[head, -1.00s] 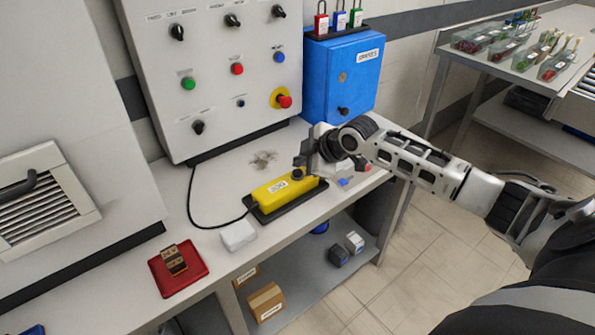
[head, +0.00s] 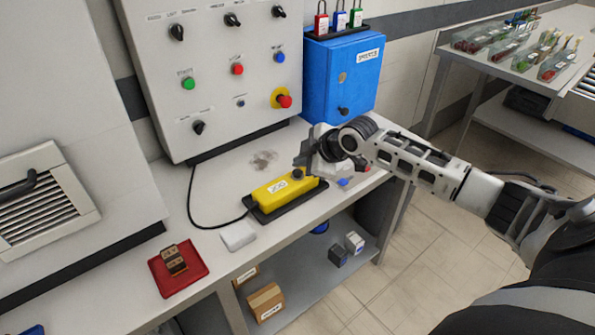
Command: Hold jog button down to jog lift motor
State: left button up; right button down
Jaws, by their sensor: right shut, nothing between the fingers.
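A yellow jog pendant (head: 272,194) lies in a black cradle on the bench, with a black cable running up to the grey control panel. Its dark round button (head: 297,174) is at the pendant's right end. My right gripper (head: 301,163) is shut and empty. Its fingertips are right at the button in the picture, pointing down from above; I cannot tell whether they touch it or whether it is pressed. My left gripper is not in view.
The grey control panel (head: 215,110) and a blue box with padlocks (head: 345,80) stand behind. A white block (head: 238,235) and a red tray (head: 162,283) lie to the left. A small blue item (head: 344,183) lies right of the pendant.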

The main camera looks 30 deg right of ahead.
aim_at(302, 173)
jog(key=shift+f, duration=0.4)
jog(key=shift+f, duration=0.6)
dwell(1.8)
dwell(1.1)
jog(key=shift+r+p, duration=0.75)
jog(key=shift+r, duration=0.25)
notch_tip(302, 173, up, 5)
jog(key=p, duration=0.5)
jog(key=shift+r, duration=0.1)
